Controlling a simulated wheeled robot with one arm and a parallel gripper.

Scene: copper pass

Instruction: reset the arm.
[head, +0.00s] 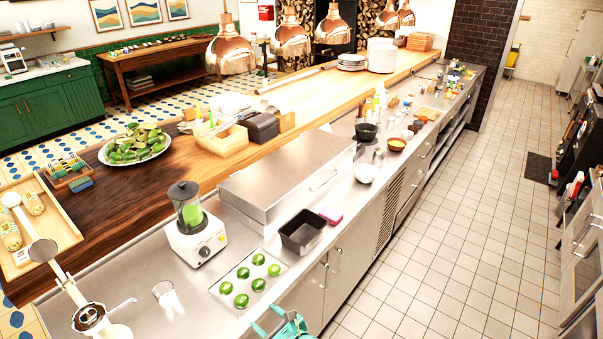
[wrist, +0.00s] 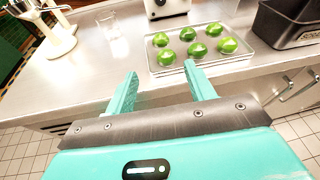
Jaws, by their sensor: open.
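My gripper (wrist: 162,90) is open and empty in the wrist view, its two teal fingers apart in front of the steel counter's edge. Its teal top also shows at the bottom of the head view (head: 287,324). A tray (head: 270,287) of several green limes lies on the counter just beyond the fingers. The fingers appear apart from the tray, though the right fingertip overlaps its near edge in the wrist view. Most of my arm is out of view.
A dark bin (head: 303,232) stands right of the tray, and a blender (head: 190,222) behind it. A glass (head: 164,292) and a citrus press (head: 88,317) stand to the left. The tiled floor (head: 440,250) along the counter is clear.

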